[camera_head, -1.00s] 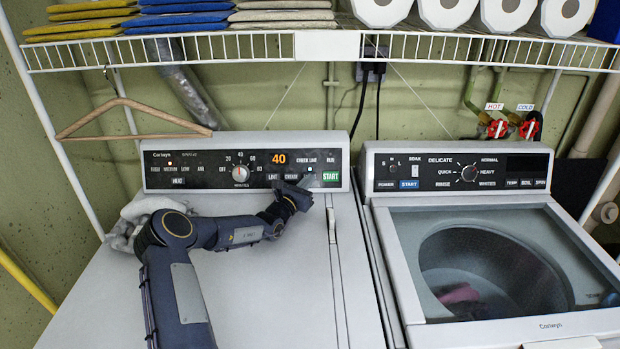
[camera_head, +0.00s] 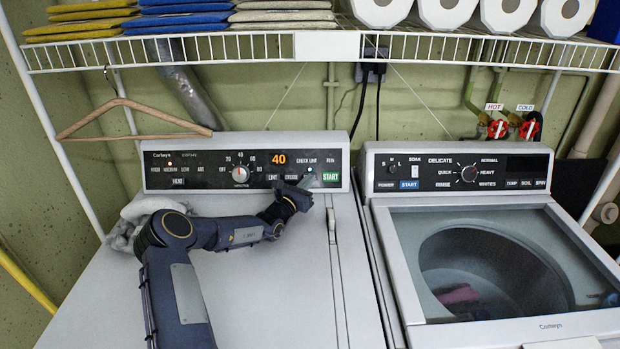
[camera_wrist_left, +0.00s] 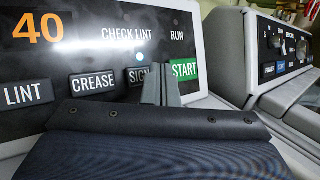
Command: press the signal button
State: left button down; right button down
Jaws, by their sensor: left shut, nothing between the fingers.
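The signal button (camera_wrist_left: 138,76) is a dark button lettered "SIGN" on the dryer's black control panel (camera_head: 210,178), between the crease button (camera_wrist_left: 93,82) and the green START button (camera_wrist_left: 184,69). My left gripper (camera_head: 306,181) is shut and empty, its fingertips at the panel. In the left wrist view the closed fingers (camera_wrist_left: 160,78) cover the right part of the signal button. I cannot tell whether they touch or push it. In the head view the fingers hide the button. A small pale light (camera_wrist_left: 140,57) glows above it. My right gripper is not in view.
The orange display (camera_head: 278,159) reads 40. A knob (camera_head: 240,174) sits left of it. A washer (camera_head: 460,170) with a clear lid stands close on the right. A wire shelf (camera_head: 320,46) with folded cloths and paper rolls hangs above. A grey cloth lies behind my arm.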

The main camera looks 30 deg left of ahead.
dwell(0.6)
pick_arm(q)
jog(key=shift+w+a+f+b, duration=0.15)
jog(key=shift+w+f+b, duration=0.05)
jog(key=shift+w+b, duration=0.2)
jog(key=shift+w+a+f, duration=0.1)
dwell(0.4)
